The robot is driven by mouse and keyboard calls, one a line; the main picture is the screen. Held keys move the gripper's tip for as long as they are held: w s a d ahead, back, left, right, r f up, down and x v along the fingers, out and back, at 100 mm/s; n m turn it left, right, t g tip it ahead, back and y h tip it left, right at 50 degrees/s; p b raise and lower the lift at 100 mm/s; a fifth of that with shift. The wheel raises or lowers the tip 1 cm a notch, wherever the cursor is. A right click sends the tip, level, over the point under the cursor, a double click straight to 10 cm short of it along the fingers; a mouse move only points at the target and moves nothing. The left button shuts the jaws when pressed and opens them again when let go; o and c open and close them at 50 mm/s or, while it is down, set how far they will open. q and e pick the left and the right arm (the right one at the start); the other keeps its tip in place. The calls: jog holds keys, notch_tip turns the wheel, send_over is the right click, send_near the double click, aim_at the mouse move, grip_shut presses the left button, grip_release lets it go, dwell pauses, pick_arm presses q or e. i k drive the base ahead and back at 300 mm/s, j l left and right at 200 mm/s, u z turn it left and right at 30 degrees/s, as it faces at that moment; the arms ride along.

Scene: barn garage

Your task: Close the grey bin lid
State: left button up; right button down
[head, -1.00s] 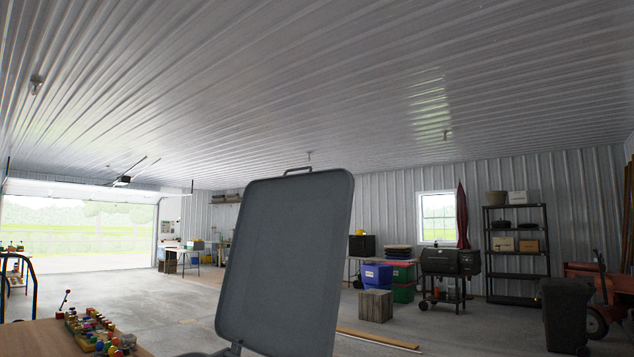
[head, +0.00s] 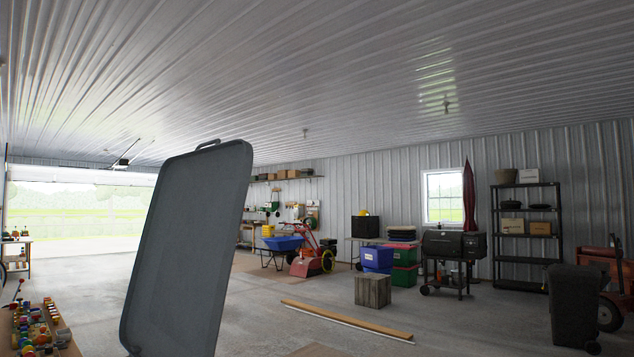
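The grey bin lid (head: 190,250) stands open, upright and slightly tilted, close in front of me left of centre. A small handle loop (head: 208,145) sits on its top edge. Its lower end runs out of the bottom of the view, so the bin body below it is hidden. Neither of my grippers shows in the head view.
A table with colourful small items (head: 38,330) is at the lower left. Wooden planks (head: 345,318) lie on the floor right of the lid. A wooden crate (head: 373,290), a grill (head: 445,260) and a dark wheeled bin (head: 576,305) stand farther right.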

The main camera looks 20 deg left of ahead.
aim_at(173, 304)
jog(key=i+l+u, duration=0.1)
jog(key=i, duration=0.3)
jog(key=i+l+u, duration=0.1)
jog(key=i, duration=0.25)
jog(key=i+l+u, duration=0.15)
jog(key=i, duration=0.2)
